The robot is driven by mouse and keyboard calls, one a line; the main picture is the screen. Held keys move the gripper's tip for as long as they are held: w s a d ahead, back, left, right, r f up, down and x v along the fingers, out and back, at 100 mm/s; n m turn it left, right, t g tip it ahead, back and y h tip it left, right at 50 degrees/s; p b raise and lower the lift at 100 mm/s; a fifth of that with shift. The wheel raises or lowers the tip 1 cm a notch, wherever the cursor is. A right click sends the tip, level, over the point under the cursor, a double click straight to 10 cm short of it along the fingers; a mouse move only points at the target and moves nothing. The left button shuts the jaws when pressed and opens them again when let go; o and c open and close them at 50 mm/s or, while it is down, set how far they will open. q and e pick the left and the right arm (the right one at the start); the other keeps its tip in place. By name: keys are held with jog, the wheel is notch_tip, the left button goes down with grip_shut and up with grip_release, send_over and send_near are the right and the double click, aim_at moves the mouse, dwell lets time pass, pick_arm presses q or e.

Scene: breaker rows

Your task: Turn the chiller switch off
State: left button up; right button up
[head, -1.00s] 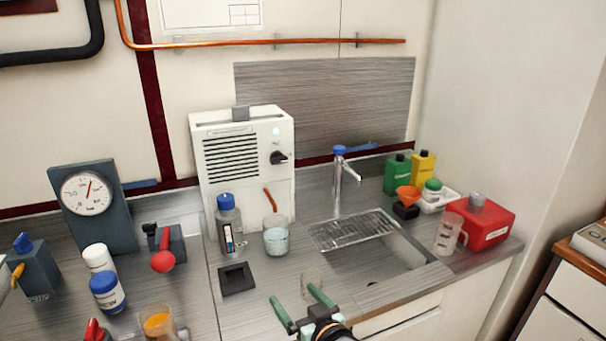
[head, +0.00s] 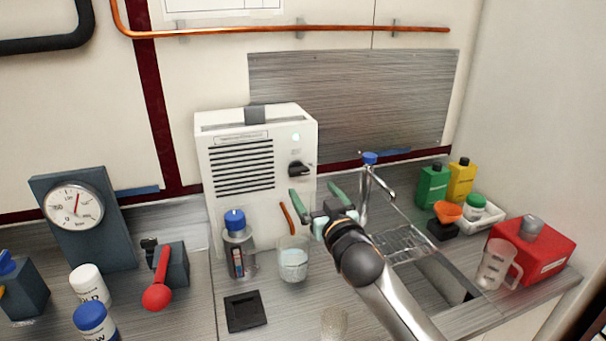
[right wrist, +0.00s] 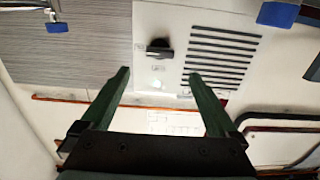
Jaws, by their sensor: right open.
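The chiller (head: 260,190) is a white box with black louvres, standing against the back wall on the counter. Its switch (head: 301,169) is a black rotary knob on the right part of its front, below a small pale light (head: 295,137). In the right wrist view the knob (right wrist: 159,48) lies beyond and between the fingers, apart from them. My right gripper (head: 315,190) is open and empty, with green fingers pointing up toward the chiller, in front of and a little below the knob. It also shows in the right wrist view (right wrist: 159,76). My left gripper is not in view.
A blue-capped bottle (head: 238,248) and a beaker of pale liquid (head: 293,262) stand before the chiller. The tap (head: 368,185) and sink (head: 440,285) are to the right. A red lever (head: 160,280) and a gauge (head: 75,210) are left.

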aim_at(300, 172)
jog(key=shift+x, duration=4.3)
jog(key=c, duration=1.4)
